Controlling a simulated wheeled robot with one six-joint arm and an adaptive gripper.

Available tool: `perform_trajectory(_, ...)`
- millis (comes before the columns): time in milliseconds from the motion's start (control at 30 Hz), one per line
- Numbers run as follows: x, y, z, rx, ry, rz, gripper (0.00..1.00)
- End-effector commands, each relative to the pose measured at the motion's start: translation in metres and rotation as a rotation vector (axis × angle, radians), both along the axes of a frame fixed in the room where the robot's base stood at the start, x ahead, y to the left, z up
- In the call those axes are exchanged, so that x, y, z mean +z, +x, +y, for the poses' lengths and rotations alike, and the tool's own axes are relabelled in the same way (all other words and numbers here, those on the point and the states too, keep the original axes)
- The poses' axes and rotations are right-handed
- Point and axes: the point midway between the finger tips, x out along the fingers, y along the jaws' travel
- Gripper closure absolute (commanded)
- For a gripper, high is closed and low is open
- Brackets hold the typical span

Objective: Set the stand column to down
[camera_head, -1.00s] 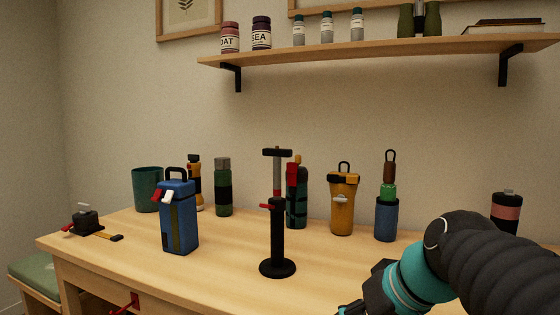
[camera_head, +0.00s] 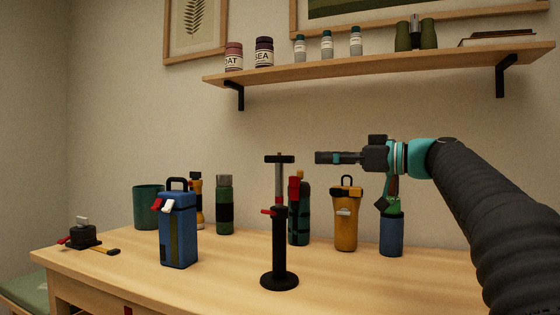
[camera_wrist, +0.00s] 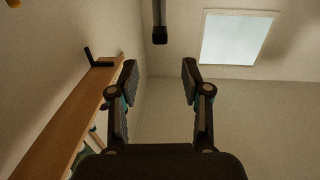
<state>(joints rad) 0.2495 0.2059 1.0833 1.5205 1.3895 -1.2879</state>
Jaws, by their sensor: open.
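The stand (camera_head: 279,245) is upright on the table in the head view, with a round black base and a black lower tube. A grey inner column (camera_head: 279,182) stands out of the tube, with a black crossbar (camera_head: 279,159) on top. A red lever (camera_head: 269,212) sticks out left at the tube's collar. My gripper (camera_head: 322,158) is level with the crossbar, to its right and apart from it, pointing left. In the wrist view my open fingers (camera_wrist: 160,72) have nothing between them. A grey post with a dark end (camera_wrist: 159,25), probably the stand's top, is beyond them.
A blue bottle (camera_head: 178,235) stands left of the stand. A dark green bottle (camera_head: 301,225), a yellow bottle (camera_head: 346,227) and a blue-green bottle (camera_head: 391,236) are behind it, right. A wall shelf (camera_head: 380,58) is above. The table front near the stand is clear.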

Motion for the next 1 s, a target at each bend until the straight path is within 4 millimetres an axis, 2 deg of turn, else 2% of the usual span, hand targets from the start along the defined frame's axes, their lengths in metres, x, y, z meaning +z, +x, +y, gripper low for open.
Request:
perform_trajectory(400,0.0,0.032,0.071,0.002,-0.001,0.004,0.52)
perform_trajectory(600,0.0,0.045,0.098,0.001,-0.001,0.004,0.52)
perform_trajectory(800,0.0,0.051,0.111,0.0,-0.002,0.003,0.52)
perform_trajectory(1000,0.0,0.053,0.113,-0.002,-0.001,0.004,0.52)
